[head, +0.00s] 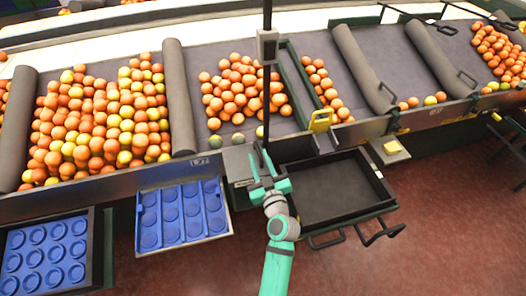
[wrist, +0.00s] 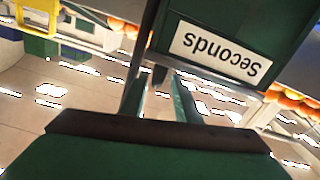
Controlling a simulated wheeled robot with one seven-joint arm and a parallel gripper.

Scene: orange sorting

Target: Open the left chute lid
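I cannot tell which part is the left chute lid. A green panel labelled "Seconds" (wrist: 215,50) is close in the wrist view.
A thin black post (head: 266,100) with a grey box rises close behind my gripper. The black tray (head: 381,190) is empty. Blue dimpled trays (head: 181,215) lie to the left. Oranges (head: 100,120) fill the lanes behind. Red floor (head: 440,240) is open at the right.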

